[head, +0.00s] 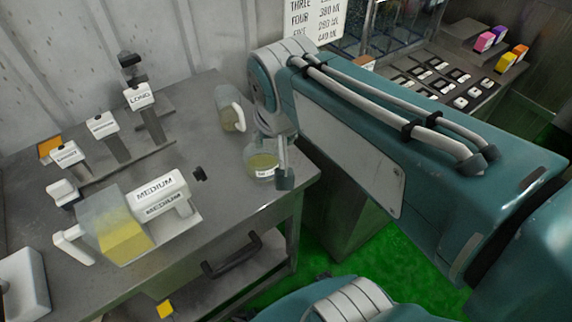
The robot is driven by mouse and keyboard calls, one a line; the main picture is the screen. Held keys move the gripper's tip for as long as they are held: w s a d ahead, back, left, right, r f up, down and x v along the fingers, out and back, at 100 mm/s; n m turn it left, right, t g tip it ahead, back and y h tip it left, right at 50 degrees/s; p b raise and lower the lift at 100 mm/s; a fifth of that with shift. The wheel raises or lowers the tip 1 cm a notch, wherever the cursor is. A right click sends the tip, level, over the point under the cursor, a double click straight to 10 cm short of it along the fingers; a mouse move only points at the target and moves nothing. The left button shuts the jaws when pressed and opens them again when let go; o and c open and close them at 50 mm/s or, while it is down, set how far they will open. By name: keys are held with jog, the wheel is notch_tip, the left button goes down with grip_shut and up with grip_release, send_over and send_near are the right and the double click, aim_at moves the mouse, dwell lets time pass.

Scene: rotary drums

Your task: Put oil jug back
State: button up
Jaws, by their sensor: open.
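A clear jug (229,108) with a white handle stands on the grey metal table, left of my gripper, with a little yellowish oil low in it. Which vessel is the oil jug is not marked. A second clear round vessel (258,160) with yellow oil and a small label sits near the table's right edge, partly behind my gripper. My gripper (276,178) is open at this vessel; one finger shows in front of its right side. The other finger is hard to make out, and I cannot tell whether they touch.
A clear tank (118,228) with yellow liquid and a "MEDIUM" block (160,192) stand at the front left. Labelled levers, one reading "LONG" (139,96), stand behind. A drawer handle (231,255) is below. A panel with coloured blocks (485,41) is at the far right.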

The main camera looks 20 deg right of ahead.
jog(key=s+f+n+t, duration=0.1)
jog(key=s+f+n, duration=0.1)
jog(key=s, duration=0.4)
jog(key=shift+s+f+n+y, duration=0.15)
jog(key=shift+s+n+y, duration=0.25)
jog(key=shift+n, duration=0.2)
